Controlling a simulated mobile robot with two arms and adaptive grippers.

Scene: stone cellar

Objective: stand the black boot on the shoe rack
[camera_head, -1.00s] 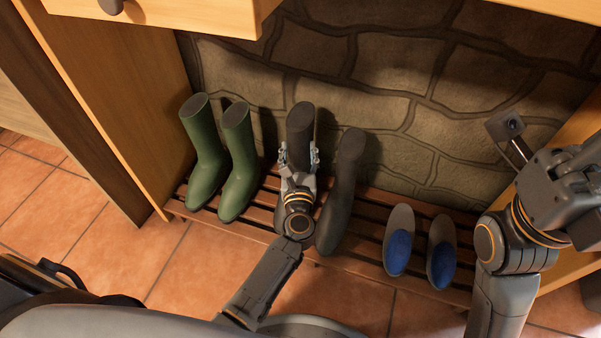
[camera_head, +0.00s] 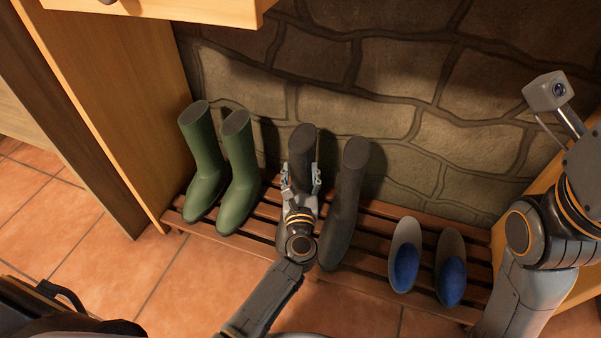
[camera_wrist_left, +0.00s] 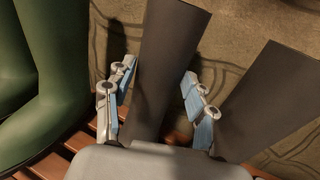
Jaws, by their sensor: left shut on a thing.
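The black boot (camera_head: 302,142) stands about upright at the shoe rack, between the green boots and a second dark boot (camera_head: 343,200). My left gripper (camera_head: 301,182) is shut around its shaft. In the left wrist view the boot's shaft (camera_wrist_left: 167,62) lies between the two fingers (camera_wrist_left: 158,98). My gripper and wrist hide the boot's foot, so I cannot tell whether its sole touches the slats. The shoe rack (camera_head: 380,252) is low, brown and slatted. My right arm is at the right, but its fingers are out of view.
Two green boots (camera_head: 239,180) stand close on the left of the rack. Two grey and blue shoes (camera_head: 405,265) lie on the right. A stone wall (camera_head: 400,100) is behind, a wooden side panel (camera_head: 120,100) at the left, and a drawer (camera_head: 200,8) overhangs above.

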